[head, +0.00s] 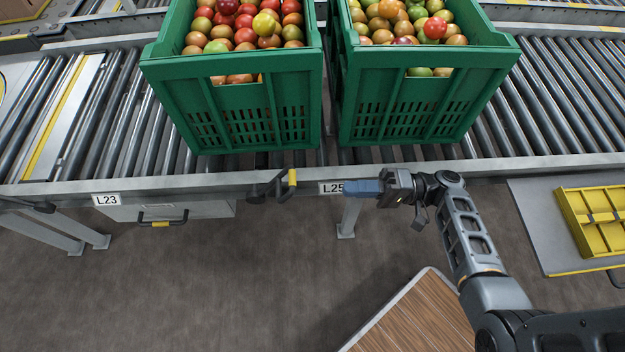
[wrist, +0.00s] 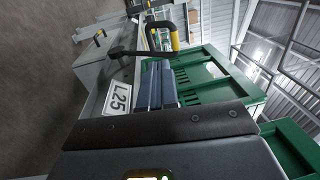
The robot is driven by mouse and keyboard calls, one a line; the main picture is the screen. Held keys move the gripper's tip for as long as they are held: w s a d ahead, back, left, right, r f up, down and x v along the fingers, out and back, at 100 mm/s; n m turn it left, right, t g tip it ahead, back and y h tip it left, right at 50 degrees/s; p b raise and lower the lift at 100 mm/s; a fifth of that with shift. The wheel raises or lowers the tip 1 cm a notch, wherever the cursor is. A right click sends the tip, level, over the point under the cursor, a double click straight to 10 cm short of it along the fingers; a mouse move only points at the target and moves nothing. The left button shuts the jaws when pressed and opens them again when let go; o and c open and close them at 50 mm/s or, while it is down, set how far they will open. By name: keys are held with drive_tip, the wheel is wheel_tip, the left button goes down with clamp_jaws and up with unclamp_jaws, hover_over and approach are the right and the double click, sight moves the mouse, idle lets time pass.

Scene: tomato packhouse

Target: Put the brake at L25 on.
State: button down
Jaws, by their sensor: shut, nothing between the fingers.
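The brake lever (head: 291,180) is a dark bent handle with a yellow grip, on the conveyor's front rail just left of the L25 label (head: 330,188). In the wrist view the lever (wrist: 174,38) stands beyond my fingertips, with the L25 label (wrist: 118,97) at their left. My gripper (head: 352,188) has blue fingers, shut and empty, pointing left at the lever along the rail. A gap shows between fingertips and lever in the head view. In the wrist view the shut fingers (wrist: 158,84) appear just short of the lever, touching nothing that I can see.
Two green crates of tomatoes (head: 236,120) (head: 410,120) stand on the rollers behind the rail. Left is an L23 label (head: 106,199) with a drawer-like box (head: 205,209) below. A yellow tray (head: 592,222) sits on a shelf at right. A wooden-topped surface (head: 420,320) is below my arm.

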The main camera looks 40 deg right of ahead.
drive_tip(key=shift+w+d+r+y, duration=0.3)
drive_tip(key=shift+d+r+y, duration=0.2)
drive_tip(key=shift+r, duration=0.2)
drive_tip(key=shift+a, duration=0.15)
drive_tip(key=p+x, duration=0.1)
drive_tip(key=x, duration=0.9)
drive_tip(key=shift+r+p, duration=0.15)
drive_tip(key=shift+p, duration=0.25)
